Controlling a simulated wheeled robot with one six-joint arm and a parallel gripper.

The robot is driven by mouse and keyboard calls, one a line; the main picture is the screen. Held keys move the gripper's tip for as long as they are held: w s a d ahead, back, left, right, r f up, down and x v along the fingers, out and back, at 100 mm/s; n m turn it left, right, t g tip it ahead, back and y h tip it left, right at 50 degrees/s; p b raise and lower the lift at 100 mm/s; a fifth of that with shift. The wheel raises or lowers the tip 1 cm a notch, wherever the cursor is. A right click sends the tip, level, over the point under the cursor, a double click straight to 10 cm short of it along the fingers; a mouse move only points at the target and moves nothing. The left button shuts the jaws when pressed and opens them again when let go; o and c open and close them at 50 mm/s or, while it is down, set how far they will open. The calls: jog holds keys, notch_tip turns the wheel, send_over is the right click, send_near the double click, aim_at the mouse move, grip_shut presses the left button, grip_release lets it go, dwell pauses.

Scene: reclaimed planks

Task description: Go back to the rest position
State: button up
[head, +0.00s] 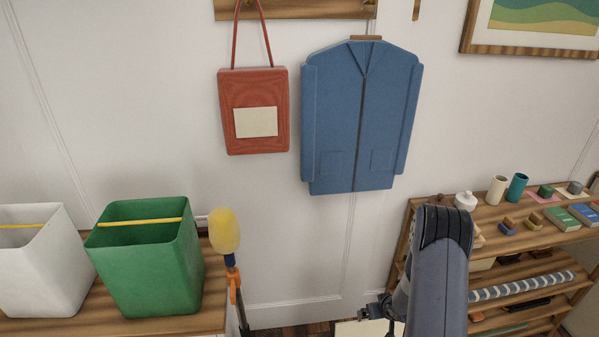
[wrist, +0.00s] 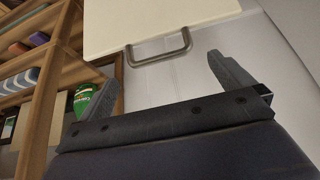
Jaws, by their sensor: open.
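My gripper (head: 374,309) is low in the middle of the head view, left of my dark arm and in front of the wooden shelf unit. In the wrist view my gripper (wrist: 152,66) has its two grey fingers spread wide apart, with nothing held between them. Beyond the fingers is a cream panel with a grey bar handle (wrist: 160,50), apart from them. The task names no other object.
The wooden shelf unit (head: 400,246) with cups, books and small blocks stands at right. A green bin (head: 150,265), a white bin (head: 38,270) and a yellow duster (head: 225,232) are at left. A red bag (head: 252,85) and a blue jacket (head: 340,120) hang above.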

jog(key=x, duration=0.6)
jog(key=shift+w+f, duration=0.1)
jog(key=shift+f, duration=0.25)
jog(key=shift+r, duration=0.1)
